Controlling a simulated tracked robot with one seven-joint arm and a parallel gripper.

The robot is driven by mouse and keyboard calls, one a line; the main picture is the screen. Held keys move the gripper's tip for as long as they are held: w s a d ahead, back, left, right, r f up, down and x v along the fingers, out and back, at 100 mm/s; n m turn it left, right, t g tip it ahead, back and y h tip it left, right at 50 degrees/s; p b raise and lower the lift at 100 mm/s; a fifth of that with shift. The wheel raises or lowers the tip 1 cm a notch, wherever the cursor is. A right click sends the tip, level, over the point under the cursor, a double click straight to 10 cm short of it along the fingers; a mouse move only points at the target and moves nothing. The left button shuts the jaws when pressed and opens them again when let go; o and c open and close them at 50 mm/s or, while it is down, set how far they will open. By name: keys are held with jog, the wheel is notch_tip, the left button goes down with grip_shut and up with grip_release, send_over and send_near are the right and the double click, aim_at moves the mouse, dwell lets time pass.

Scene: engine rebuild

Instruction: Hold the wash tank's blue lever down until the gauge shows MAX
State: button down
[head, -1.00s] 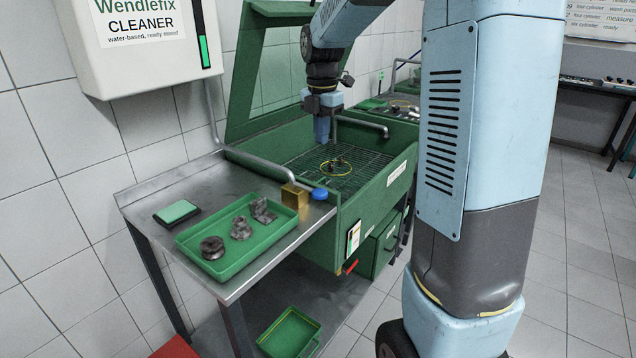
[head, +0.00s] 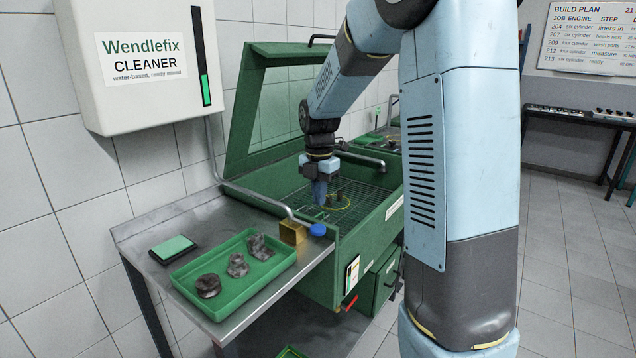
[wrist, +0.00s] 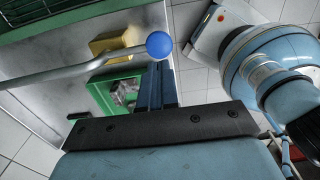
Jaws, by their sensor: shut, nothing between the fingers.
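The wash tank (head: 365,235) is a green open box with a raised lid and a wire grid inside. A blue round knob (head: 317,230) sits by its near left rim, beside a brass block (head: 293,232). In the wrist view the knob (wrist: 159,45) ends a grey rod (wrist: 85,66). My gripper (head: 320,203) is shut and empty, pointing down, just above and behind the knob in the head view. In the wrist view its fingertips (wrist: 160,66) appear close to the knob; contact cannot be told. A small gauge plate (head: 352,273) on the tank front is too small to read.
A steel bench (head: 190,222) holds a green tray (head: 222,290) with dark metal parts and a green-topped pad (head: 173,248). The white cleaner dispenser (head: 140,85) hangs on the wall with a partly green level strip (head: 204,85).

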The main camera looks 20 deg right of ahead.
aim_at(318, 226)
notch_tip(318, 226, down, 7)
jog(key=shift+r, duration=0.1)
jog(key=shift+a, duration=0.1)
dwell(0.5)
